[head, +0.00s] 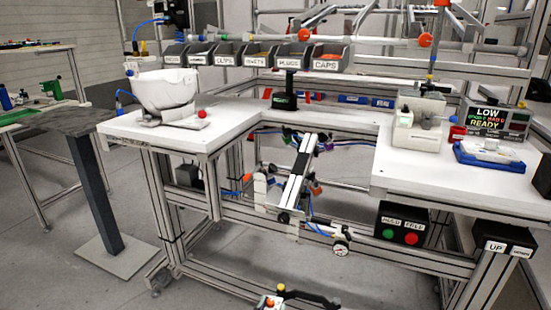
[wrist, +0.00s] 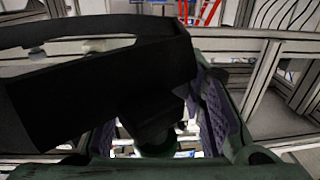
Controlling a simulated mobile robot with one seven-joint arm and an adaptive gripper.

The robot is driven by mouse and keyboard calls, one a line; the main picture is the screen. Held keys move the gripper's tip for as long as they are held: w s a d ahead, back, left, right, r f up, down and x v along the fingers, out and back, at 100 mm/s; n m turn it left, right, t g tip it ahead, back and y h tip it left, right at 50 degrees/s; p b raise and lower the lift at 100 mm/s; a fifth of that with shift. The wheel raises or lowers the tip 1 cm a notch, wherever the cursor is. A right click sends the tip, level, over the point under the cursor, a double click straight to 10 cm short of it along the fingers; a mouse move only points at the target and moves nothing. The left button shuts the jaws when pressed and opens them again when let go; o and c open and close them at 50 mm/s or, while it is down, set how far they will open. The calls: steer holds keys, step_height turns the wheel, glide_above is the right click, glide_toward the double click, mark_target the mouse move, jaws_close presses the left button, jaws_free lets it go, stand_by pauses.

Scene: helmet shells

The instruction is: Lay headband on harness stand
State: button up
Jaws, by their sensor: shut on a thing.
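In the wrist view a black curved band, which looks like the headband (wrist: 95,85), fills the left and middle of the picture. My gripper (wrist: 168,138), with dark green fingers and purple ribbed pads, is shut on a part of it. The band hides much of the left finger and the grip point. The headband and my gripper do not show clearly in the head view. A black post on a block (head: 285,99) stands at the back of the white bench; I cannot tell whether it is the harness stand.
A white helmet shell (head: 165,90) rests open side up at the bench's left end, beside a red ball (head: 202,113). Labelled bins (head: 255,55) hang above the back. A blue tray (head: 490,157) and a display (head: 497,120) are at right. The right bench top (head: 440,180) has clear room.

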steer(key=s+d+f+n+y, duration=0.1)
steer(key=s+f+n+y, duration=0.2)
steer(key=f, duration=0.7)
steer(key=y, duration=0.2)
steer(key=shift+s+n+t+y, duration=0.15)
steer(key=shift+n+t+y, duration=0.15)
steer(key=shift+t, duration=0.1)
